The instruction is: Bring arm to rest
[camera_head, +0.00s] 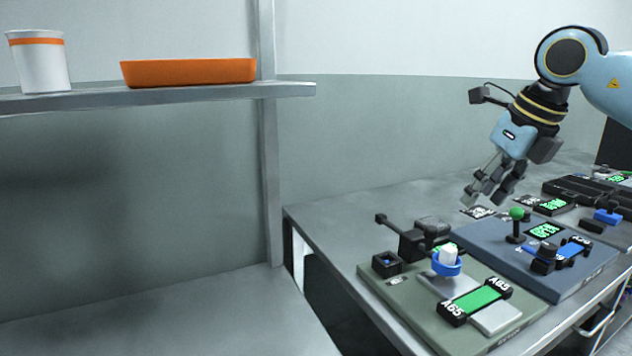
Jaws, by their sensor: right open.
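My right arm, light blue and black, comes in from the upper right. My right gripper (487,190) points down and to the left above the table's back part. It is open, and I see nothing between its fingers. It is apart from the devices below it. My left gripper is out of the picture.
A grey-green device (400,290) with a blue ring and white piece stands at the table's (350,213) front. A blue-grey device (490,245) with a green knob stands behind it. An orange tray (190,72) and white cup (40,65) stand on a shelf (170,97) at left.

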